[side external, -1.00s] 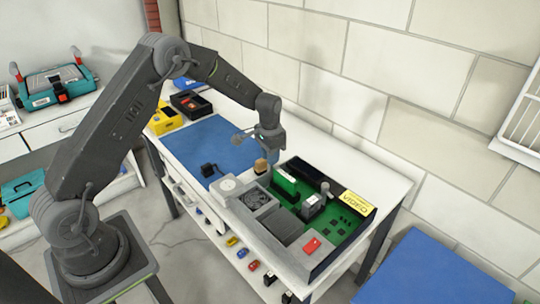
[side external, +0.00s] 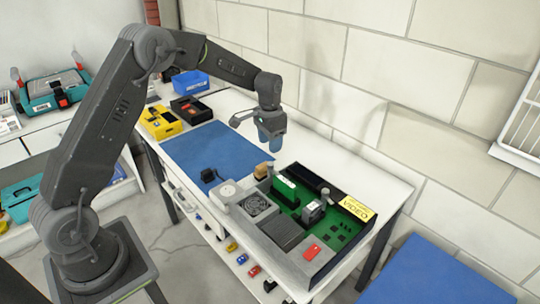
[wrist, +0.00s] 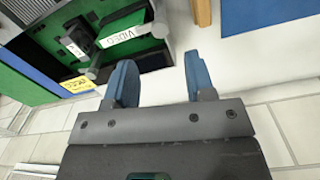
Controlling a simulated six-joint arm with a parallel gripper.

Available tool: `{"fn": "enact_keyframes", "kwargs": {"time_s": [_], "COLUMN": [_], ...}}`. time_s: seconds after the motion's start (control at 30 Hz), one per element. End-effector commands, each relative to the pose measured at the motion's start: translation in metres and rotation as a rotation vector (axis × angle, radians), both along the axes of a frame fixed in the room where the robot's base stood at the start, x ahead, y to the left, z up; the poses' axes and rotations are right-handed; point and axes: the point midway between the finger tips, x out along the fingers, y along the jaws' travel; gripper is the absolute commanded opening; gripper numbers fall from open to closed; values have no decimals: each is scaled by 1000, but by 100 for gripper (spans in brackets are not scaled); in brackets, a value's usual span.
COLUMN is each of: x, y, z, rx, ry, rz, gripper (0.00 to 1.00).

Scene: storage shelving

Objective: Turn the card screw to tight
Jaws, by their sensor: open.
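An open computer case (side external: 268,234) with a green board lies on the white table in the side view. A dark card (side external: 312,212) stands in it near a yellow VIDEO label (side external: 357,208). A small grey upright post (side external: 325,192) beside the card looks like the card screw; how tight it is cannot be told.
A blue mat (side external: 205,152) lies left of the case. A black adapter (side external: 208,174), white round device (side external: 228,191) and tan block (side external: 262,171) are near the case. Yellow (side external: 160,122), black (side external: 190,109) and blue (side external: 190,83) bins stand farther back. A wall runs behind.

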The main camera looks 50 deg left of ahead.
Motion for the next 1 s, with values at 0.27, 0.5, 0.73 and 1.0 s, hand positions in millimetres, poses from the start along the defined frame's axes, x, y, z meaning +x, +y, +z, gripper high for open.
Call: {"fn": "enact_keyframes", "kwargs": {"time_s": [0.27,0.5,0.73,1.0], "x": [0,0,0,-26], "y": [1,1,1,-17], "z": [50,63,62,105], "rx": [1,0,0,11], "ry": [-1,1,1,-58], "rz": [0,0,0,16], "gripper": [50,50,50,50]}}
